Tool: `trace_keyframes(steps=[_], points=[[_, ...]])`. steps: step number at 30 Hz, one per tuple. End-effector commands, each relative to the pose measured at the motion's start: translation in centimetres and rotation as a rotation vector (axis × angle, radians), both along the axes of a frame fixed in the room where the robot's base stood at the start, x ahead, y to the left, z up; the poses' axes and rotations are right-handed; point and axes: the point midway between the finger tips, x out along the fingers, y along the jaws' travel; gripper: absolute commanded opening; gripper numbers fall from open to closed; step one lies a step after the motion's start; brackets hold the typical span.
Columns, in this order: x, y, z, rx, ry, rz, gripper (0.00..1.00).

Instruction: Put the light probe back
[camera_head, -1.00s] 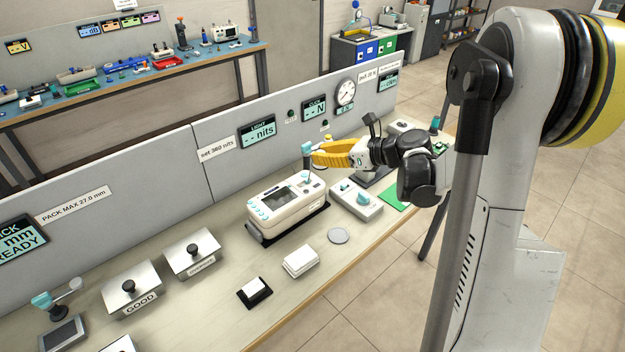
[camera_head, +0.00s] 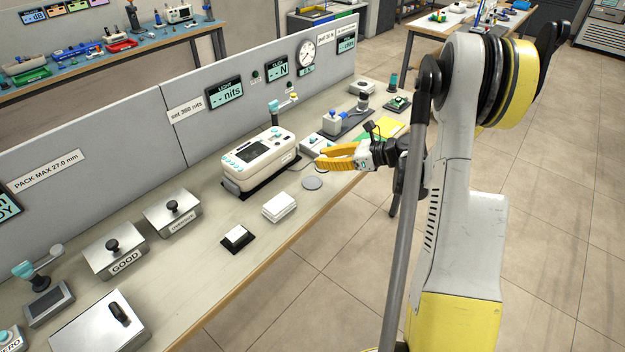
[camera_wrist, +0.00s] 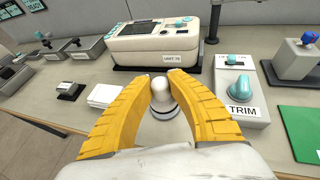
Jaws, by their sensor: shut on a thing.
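My gripper (camera_head: 322,158) has yellow ribbed fingers and is low over the bench, right of the white instrument marked UNIT 78 (camera_head: 258,160). In the wrist view, the fingers (camera_wrist: 160,95) are closed around a small pale, round-topped piece (camera_wrist: 160,88), which I take to be the light probe. Its lower part is partly hidden by the fingers, and I cannot tell whether it touches anything below. A grey disc (camera_head: 312,183) lies on the bench in front of the instrument. A post with a teal part (camera_head: 274,108) stands behind the instrument.
The TRIM box (camera_wrist: 238,90) is close to the right finger. A green mat (camera_wrist: 302,130) lies further right. A white block (camera_head: 279,207) and a black-based pad (camera_head: 237,238) are left of the disc. A panel with a "-- nits" display (camera_head: 226,92) stands behind.

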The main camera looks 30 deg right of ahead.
Motion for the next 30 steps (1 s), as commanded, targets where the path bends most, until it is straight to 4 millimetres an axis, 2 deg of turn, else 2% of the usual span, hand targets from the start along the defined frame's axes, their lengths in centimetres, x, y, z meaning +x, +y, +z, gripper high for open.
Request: trace_keyframes(steps=[1,6,11,17,29,30], points=[[0.7,0.9,-1.0,0.000,0.000,0.004,0.00],[2.1,2.3,-2.0,0.000,0.000,0.000,0.00],[2.3,2.5,-3.0,0.000,0.000,-0.001,0.00],[2.3,2.5,-6.1,0.000,0.000,-0.001,0.00],[2.3,2.5,-6.4,0.000,0.000,-0.001,0.00],[2.3,2.5,-6.3,0.000,0.000,-0.001,0.32]])
